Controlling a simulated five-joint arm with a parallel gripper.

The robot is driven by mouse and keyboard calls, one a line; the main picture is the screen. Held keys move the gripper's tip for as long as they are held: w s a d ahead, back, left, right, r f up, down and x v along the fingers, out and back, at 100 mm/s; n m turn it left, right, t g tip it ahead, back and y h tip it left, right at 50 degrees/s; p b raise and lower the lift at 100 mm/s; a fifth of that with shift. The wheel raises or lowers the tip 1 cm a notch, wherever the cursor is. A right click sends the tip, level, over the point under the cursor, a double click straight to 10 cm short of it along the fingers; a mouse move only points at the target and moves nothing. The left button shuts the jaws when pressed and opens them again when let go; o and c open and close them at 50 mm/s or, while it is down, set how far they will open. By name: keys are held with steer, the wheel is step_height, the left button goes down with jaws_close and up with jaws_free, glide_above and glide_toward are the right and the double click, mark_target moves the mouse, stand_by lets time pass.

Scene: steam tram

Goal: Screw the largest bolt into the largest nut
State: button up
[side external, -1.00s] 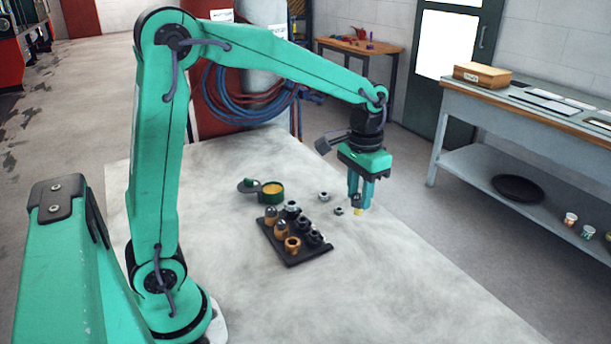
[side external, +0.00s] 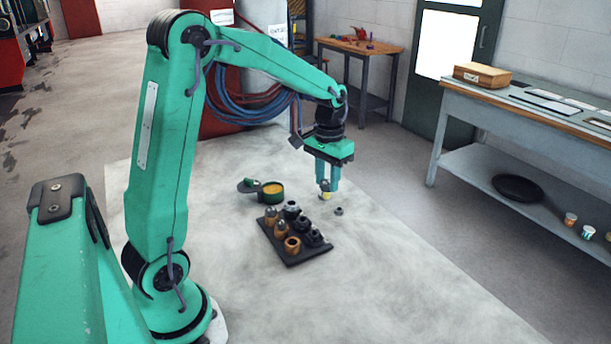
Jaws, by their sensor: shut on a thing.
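My gripper (side external: 327,184) is shut on a small bolt (side external: 326,196) with a grey upper part and a yellow lower end, held upright between the fingertips. The bolt is low over the table, at the place of the larger loose nut, which it and the fingers now hide. I cannot tell whether the bolt touches that nut. A smaller dark nut (side external: 339,211) lies on the table just right of and in front of the gripper.
A black tray (side external: 294,262) with several brass and dark metal fittings stands left of and nearer than the gripper. A green tin (side external: 272,199) with yellow contents is behind it, its lid (side external: 246,187) beside it. The table's right side is clear.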

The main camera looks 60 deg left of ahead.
steer(key=s+a+f+n, duration=0.1)
steer(key=s+a, duration=0.1)
steer(key=a, duration=0.4)
steer(key=s+a+f+n, duration=0.1)
steer(key=a+f+n, duration=0.1)
steer(key=a, duration=0.3)
steer(key=shift+s+a, duration=0.35)
steer(key=shift+f, duration=0.2)
steer(key=shift+f, duration=1.5)
